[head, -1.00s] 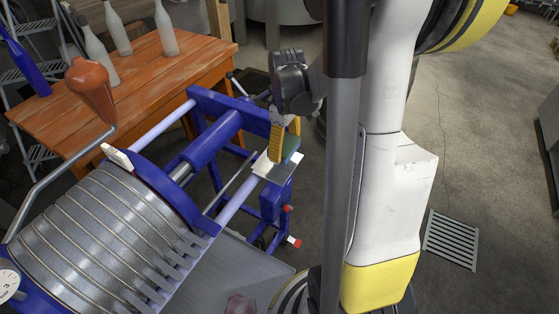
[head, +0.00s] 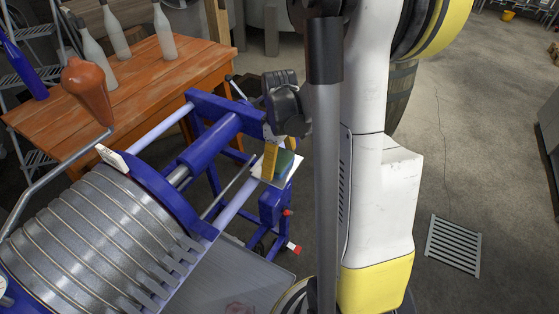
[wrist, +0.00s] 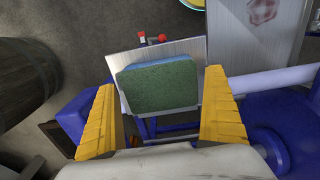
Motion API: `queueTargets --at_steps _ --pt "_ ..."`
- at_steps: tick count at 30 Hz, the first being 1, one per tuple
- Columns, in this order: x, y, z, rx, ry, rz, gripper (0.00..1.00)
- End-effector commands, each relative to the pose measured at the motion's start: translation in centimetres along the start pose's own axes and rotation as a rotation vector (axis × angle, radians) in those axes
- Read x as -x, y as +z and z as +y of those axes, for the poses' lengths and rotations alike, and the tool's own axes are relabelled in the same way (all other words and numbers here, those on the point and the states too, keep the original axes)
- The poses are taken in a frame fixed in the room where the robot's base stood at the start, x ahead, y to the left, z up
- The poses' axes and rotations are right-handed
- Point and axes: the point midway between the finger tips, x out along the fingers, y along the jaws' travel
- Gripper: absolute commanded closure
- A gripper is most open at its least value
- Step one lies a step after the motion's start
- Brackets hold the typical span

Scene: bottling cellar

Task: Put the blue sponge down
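The blue sponge (wrist: 158,84), with a green face towards the wrist camera and a blue edge, rests on a small pale metal plate (wrist: 124,62). The sponge (head: 286,163) and plate (head: 267,181) also show in the head view, at the end of the blue machine frame. My gripper (wrist: 162,80) is open, its yellow fingers on either side of the sponge with a visible gap at each side. In the head view my gripper (head: 280,158) is over the plate, and one finger partly hides the sponge.
A blue-framed press with a ribbed steel drum (head: 100,235) fills the lower left. An orange wooden table (head: 140,85) with several bottles stands behind it. A barrel (wrist: 25,70) is at the wrist view's left. Open floor with a grate (head: 453,245) lies right.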

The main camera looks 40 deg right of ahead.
Motion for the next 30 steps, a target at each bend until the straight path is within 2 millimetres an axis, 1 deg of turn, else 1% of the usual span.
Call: queueTargets --at_steps 5,8,11,18,21,24,27,29,30 --pt "0.1 0.0 0.0 0.000 0.000 0.000 0.00" --pt "0.8 0.0 0.0 0.000 0.000 0.000 0.00" --pt "2.5 0.0 0.0 0.000 0.000 0.000 0.00" --pt "8.2 0.0 0.0 0.000 -0.001 0.000 0.00" --pt "10.1 0.0 0.0 0.000 -0.001 0.000 0.00" --pt "11.4 0.0 0.0 0.001 -0.001 0.000 0.00" --pt "12.2 0.0 -0.1 0.000 0.001 0.002 0.00" --pt "12.8 -0.1 -0.6 -0.004 0.008 0.009 0.00" --pt "13.2 -0.3 -1.2 -0.010 0.018 0.019 0.00"
